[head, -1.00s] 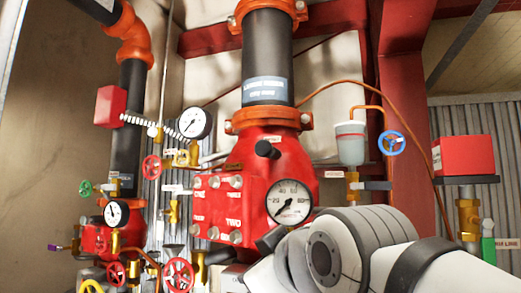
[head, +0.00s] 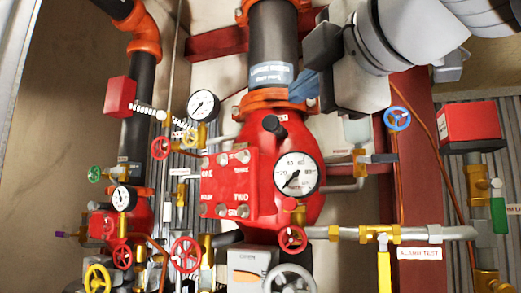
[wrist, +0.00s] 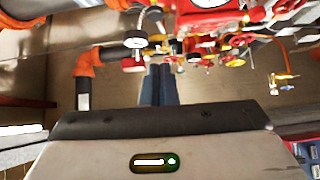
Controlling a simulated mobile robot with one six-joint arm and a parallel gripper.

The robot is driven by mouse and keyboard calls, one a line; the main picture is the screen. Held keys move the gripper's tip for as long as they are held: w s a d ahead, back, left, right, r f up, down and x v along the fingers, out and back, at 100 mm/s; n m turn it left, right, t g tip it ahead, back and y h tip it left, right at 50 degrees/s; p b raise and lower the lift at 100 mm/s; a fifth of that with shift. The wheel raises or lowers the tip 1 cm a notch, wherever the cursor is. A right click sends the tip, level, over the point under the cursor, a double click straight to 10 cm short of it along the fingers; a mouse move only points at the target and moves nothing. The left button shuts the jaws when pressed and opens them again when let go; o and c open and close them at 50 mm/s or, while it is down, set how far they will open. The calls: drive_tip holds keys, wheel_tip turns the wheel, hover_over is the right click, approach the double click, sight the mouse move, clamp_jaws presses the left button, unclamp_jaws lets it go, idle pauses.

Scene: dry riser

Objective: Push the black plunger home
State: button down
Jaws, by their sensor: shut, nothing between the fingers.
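The black plunger (head: 273,125) sticks out from the upper front of the red valve body (head: 300,135), above the large white gauge, in the head view. I cannot pick out the plunger in the wrist view.
The large gauge (head: 296,173) sits just below the plunger. A smaller gauge (head: 203,105) stands to its left. Red handwheels (head: 185,254) and brass valves crowd the lower left. A blue handwheel (head: 397,118) and a red box (head: 470,123) are at the right.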

drive_tip(key=shift+s+r+n, duration=0.15)
drive_tip(key=shift+s+n, duration=0.1)
drive_tip(key=shift+n, duration=0.05)
drive_tip(key=shift+w+a, duration=0.1)
drive_tip(key=p, duration=0.4)
approach(263, 124)
drive_tip(key=w+a, duration=0.3)
drive_tip(key=shift+w+d+p, duration=0.15)
drive_tip(key=shift+w+p, duration=0.05)
drive_tip(key=shift+w, duration=0.3)
drive_tip(key=shift+w+d+p, duration=0.2)
drive_tip(key=shift+w, duration=0.3)
